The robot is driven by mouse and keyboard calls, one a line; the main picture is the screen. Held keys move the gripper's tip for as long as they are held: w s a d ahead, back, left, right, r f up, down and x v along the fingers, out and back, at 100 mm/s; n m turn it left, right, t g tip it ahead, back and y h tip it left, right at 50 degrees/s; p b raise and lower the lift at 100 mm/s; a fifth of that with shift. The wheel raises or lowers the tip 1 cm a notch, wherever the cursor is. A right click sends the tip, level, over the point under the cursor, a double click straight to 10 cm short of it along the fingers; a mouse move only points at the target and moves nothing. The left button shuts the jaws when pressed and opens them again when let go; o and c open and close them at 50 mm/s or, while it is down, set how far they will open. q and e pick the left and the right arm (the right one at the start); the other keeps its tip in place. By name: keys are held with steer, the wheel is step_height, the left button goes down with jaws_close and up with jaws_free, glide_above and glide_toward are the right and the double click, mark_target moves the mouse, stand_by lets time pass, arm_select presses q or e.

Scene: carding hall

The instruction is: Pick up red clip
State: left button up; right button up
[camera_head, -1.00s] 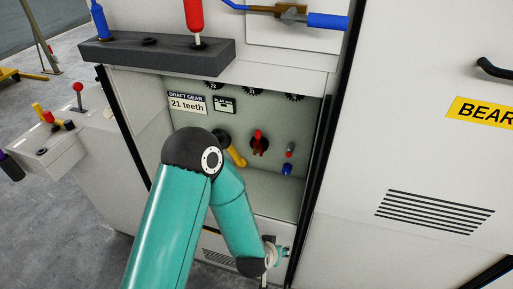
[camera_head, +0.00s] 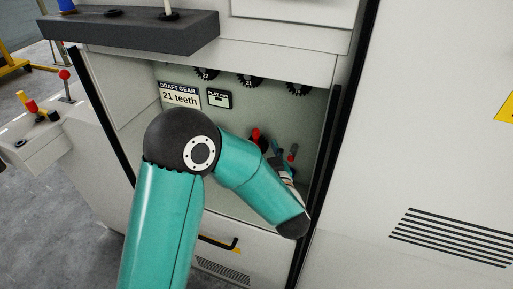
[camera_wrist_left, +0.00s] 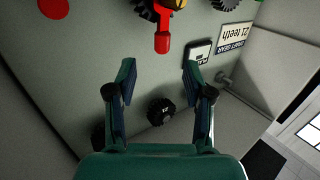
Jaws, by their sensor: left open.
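The red clip (camera_head: 256,135) is on the back wall of the open recess in the head view, partly hidden behind my left arm. In the left wrist view, a red part with a rounded end, which looks like the clip (camera_wrist_left: 162,38), hangs at the top centre, beyond the fingertips. My left gripper (camera_wrist_left: 159,72) is open, with nothing between its fingers, and apart from the red part. In the head view my left gripper (camera_head: 278,152) is small and partly hidden by its own forearm, just right of the clip. My right gripper is not in view.
Black gears (camera_head: 250,80) line the top of the recess, beside the "21 teeth" label (camera_head: 179,96). A small red-topped piece (camera_head: 292,152) is right of the clip. A dark shelf (camera_head: 130,30) juts out above. The recess side walls leave limited room.

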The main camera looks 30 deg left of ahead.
mark_target(257, 136)
arm_select(q)
steer(key=x, duration=0.8)
steer(key=shift+a+f+p, duration=0.15)
steer(key=shift+f+p, duration=0.1)
steer(key=shift+p, duration=0.15)
steer(key=shift+c, duration=0.2)
jaws_close()
